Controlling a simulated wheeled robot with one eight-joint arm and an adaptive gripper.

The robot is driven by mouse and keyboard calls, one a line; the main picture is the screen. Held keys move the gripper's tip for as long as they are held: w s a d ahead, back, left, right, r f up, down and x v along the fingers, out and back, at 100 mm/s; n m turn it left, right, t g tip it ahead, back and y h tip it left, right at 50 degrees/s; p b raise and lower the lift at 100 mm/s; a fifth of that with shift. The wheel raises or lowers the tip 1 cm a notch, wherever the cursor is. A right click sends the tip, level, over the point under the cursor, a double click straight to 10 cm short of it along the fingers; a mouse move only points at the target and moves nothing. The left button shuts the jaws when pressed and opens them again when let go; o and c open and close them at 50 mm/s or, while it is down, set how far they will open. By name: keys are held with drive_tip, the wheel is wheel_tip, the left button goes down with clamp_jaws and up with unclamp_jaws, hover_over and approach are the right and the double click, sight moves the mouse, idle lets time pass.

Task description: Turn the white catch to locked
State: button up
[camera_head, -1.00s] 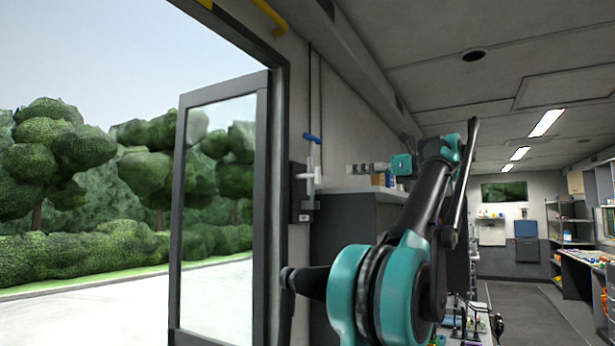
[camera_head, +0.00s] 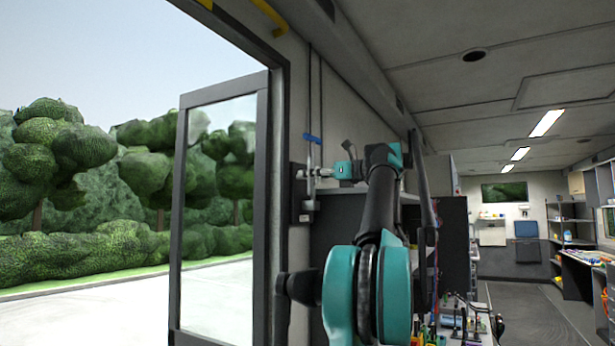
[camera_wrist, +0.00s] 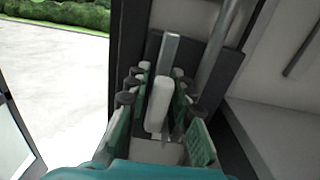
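The white catch (camera_wrist: 158,104) sits on a dark mounting plate (camera_wrist: 152,48) by the door frame, seen in the wrist view. It looks upright there, under a grey metal bar (camera_wrist: 171,50). In the head view the plate (camera_head: 297,205) shows beside the open doorway, and my gripper (camera_head: 318,173) reaches it from the right, hiding most of the catch. In the wrist view my gripper (camera_wrist: 158,88) has one finger on each side of the catch. The fingers look spread, with narrow gaps; contact is hard to tell.
A blue-topped handle (camera_head: 312,139) stands just above the catch. The glazed door (camera_head: 220,210) stands open to the left. A grey cabinet (camera_head: 340,225) is behind my arm. The aisle floor (camera_head: 530,310) at right is clear.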

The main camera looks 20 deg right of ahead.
drive_tip(key=shift+w+a, duration=0.25)
drive_tip(key=shift+w, duration=0.05)
drive_tip(key=shift+c, duration=0.2)
clamp_jaws()
